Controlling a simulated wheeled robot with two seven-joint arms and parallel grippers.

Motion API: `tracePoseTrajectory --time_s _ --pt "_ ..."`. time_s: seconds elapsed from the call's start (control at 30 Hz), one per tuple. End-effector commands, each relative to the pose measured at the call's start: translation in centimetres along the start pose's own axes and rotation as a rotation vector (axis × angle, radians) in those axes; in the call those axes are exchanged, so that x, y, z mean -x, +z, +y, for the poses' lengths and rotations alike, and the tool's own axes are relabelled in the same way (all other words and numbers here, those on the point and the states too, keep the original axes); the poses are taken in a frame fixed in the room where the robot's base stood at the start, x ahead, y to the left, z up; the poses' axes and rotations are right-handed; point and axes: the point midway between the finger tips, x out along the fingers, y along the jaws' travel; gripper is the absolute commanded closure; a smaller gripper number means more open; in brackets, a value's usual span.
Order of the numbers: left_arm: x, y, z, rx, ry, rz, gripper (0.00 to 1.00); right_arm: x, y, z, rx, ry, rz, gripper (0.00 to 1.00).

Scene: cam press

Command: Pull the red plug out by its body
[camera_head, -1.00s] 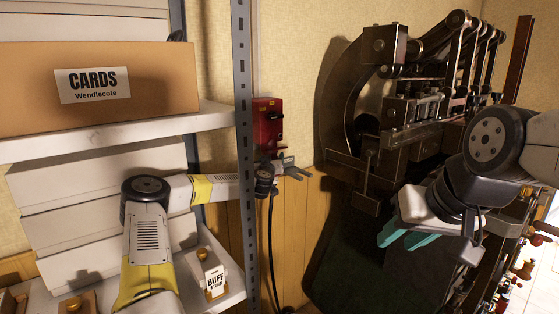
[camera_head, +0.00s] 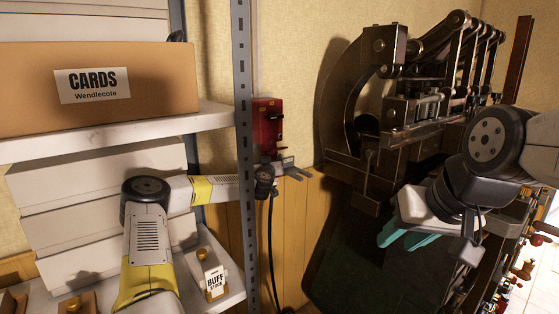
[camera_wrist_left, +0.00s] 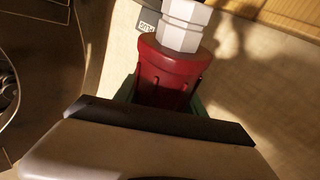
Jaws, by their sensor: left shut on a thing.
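The red plug (camera_wrist_left: 168,76) shows in the left wrist view, with a pale hexagonal gland (camera_wrist_left: 184,24) on its cable end. My left gripper (camera_wrist_left: 165,98) is shut on the plug's red body, its green fingers on either side. In the head view, my left gripper (camera_head: 293,170) is just below the red wall box (camera_head: 268,130), partly behind the shelf post. The plug cannot be made out there, and I cannot tell whether it is still seated. My right gripper (camera_head: 403,238) hangs open and empty in front of the dark press.
A black cable (camera_head: 271,240) hangs below the left gripper along the wood panelling. The metal shelf post (camera_head: 246,140) stands close to my left wrist. Shelves with a cards box (camera_head: 150,90) are at left. The dark press (camera_head: 400,115) fills the right.

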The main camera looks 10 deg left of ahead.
Motion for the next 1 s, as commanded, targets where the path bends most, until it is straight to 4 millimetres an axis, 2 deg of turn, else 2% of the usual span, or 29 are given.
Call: tracePoseTrajectory --time_s 0.6,1.0 --pt "0.5 2.3 0.1 0.0 0.001 0.001 1.0 0.0 0.0 0.0 0.0 0.0 0.0 0.64" --pt "0.5 2.5 0.1 0.001 0.001 0.002 1.0 0.0 0.0 0.0 0.0 0.0 0.0 0.64"
